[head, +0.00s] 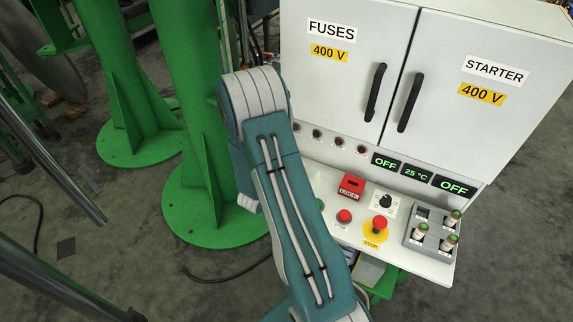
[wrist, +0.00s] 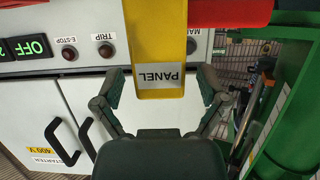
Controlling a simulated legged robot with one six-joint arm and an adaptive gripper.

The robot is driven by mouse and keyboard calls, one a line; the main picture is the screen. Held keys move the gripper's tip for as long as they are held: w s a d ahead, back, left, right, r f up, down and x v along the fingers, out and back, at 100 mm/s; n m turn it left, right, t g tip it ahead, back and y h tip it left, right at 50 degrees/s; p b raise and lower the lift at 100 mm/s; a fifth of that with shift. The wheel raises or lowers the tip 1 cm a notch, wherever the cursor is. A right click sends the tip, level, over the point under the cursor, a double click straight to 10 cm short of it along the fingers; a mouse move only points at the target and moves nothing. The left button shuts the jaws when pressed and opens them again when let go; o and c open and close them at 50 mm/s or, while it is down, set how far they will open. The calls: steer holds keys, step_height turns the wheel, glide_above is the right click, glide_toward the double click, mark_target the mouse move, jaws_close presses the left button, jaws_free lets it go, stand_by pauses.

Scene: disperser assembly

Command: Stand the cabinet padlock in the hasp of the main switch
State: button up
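The fingers are spread, with a narrow gap on each side of the block. Red parts (wrist: 235,14) lie beside it along the top edge; I cannot tell what they belong to. In the head view my arm hides the gripper and the block. The main switch and its hasp cannot be made out in either view.
The cabinet (head: 345,60) has two shut doors with black handles. Its console carries a red LOCK box (head: 351,188), a red stop button (head: 379,223) on yellow, and a grey tray (head: 416,236) with several small parts. Green columns (head: 190,120) stand left.

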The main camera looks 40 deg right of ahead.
steer(key=shift+a, duration=0.1)
steer(key=v, duration=1.2)
stand_by(0.4)
